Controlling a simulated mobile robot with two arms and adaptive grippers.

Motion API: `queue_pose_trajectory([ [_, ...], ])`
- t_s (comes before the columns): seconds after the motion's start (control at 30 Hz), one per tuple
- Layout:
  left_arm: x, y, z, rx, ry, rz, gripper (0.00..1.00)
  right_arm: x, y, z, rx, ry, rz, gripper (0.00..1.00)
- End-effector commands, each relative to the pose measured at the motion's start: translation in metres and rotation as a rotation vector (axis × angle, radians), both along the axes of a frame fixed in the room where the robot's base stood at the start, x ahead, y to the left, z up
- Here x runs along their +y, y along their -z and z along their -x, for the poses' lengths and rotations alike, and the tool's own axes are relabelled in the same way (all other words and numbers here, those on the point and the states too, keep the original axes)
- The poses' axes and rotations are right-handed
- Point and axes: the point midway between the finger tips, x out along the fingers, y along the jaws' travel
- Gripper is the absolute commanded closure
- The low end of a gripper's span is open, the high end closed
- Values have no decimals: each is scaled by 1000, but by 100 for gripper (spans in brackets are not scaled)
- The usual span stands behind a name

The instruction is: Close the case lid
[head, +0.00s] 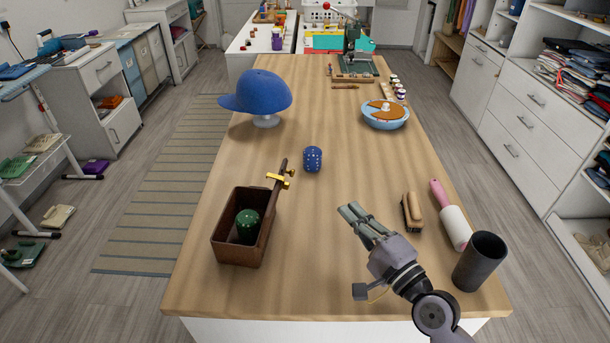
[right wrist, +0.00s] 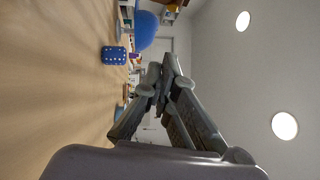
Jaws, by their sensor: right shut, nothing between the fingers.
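A brown case (head: 242,227) stands open on the near left part of the wooden table, with a green round object (head: 246,224) inside it. My left gripper is not in view.
A blue dotted die (head: 313,159) stands beyond the case, and a blue cap (head: 262,92) on a stand is farther back. A brush (head: 412,212), a pink-handled roller (head: 455,227) and a dark cup (head: 479,261) are at right. The table between case and gripper is clear.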

Motion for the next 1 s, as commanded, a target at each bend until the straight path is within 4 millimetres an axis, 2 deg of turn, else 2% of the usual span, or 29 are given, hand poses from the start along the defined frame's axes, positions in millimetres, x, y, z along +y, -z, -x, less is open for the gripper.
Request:
queue_pose_trajectory([
  [0.2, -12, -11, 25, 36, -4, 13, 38, 25, -10, -38, -3, 0, -1, 100],
  [0.4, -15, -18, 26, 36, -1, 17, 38, 48, -13, -73, -2, -2, 3, 100],
  [0.53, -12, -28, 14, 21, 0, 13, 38, 68, -17, -75, 1, -2, 0, 100],
  [0.7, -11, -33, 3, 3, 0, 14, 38, 82, -17, -78, 0, 0, 4, 100],
  [1.0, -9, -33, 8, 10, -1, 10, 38, 85, -16, -79, -1, 0, 4, 100],
])
